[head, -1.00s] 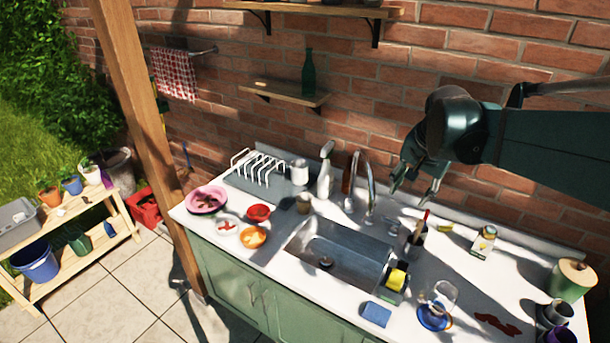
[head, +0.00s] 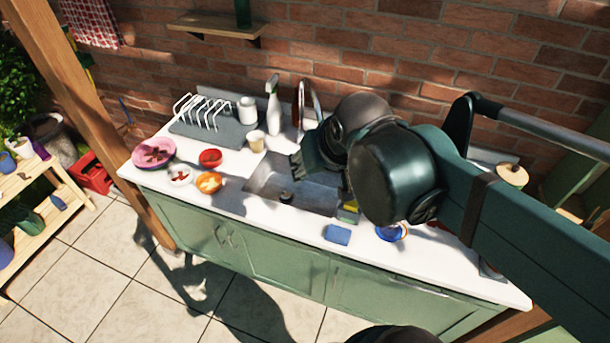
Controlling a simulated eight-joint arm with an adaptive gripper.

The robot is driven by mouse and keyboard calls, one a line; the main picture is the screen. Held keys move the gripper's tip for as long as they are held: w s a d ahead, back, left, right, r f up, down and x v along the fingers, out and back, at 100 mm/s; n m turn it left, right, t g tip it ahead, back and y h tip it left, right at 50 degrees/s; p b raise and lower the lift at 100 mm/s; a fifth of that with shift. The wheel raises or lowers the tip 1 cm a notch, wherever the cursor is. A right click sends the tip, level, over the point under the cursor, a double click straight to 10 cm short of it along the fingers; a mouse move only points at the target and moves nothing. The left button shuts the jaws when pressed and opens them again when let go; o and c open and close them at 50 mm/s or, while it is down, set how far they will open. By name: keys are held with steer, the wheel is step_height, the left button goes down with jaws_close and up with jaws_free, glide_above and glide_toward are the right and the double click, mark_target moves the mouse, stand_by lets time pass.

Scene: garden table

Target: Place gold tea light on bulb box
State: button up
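I cannot make out a gold tea light or a bulb box in the head view. My arm covers much of the counter's right half, so either could be hidden behind it. My gripper (head: 308,163) is over the back of the sink (head: 262,180), mostly hidden by my own wrist. Its fingers are dark and small here, and I cannot tell whether they are open or hold anything.
On the white counter (head: 225,208) stand a dish rack (head: 203,113), a spray bottle (head: 274,108), a beige cup (head: 256,141), a red bowl (head: 210,158) and an orange bowl (head: 208,183). A blue sponge (head: 338,234) lies at the front edge. A shelf (head: 215,25) hangs above.

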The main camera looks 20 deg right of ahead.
steer(key=shift+s+a+f+n+t, duration=0.15)
steer(key=shift+s+a+f+n, duration=0.25)
steer(key=shift+s+a, duration=0.25)
steer(key=shift+s+a+f+n+t, duration=0.15)
steer(key=shift+s+a+f+n, duration=0.1)
steer(key=shift+s+a+n, duration=0.3)
step_height(320, 180, down, 10)
steer(key=b, duration=1)
stand_by(0.4)
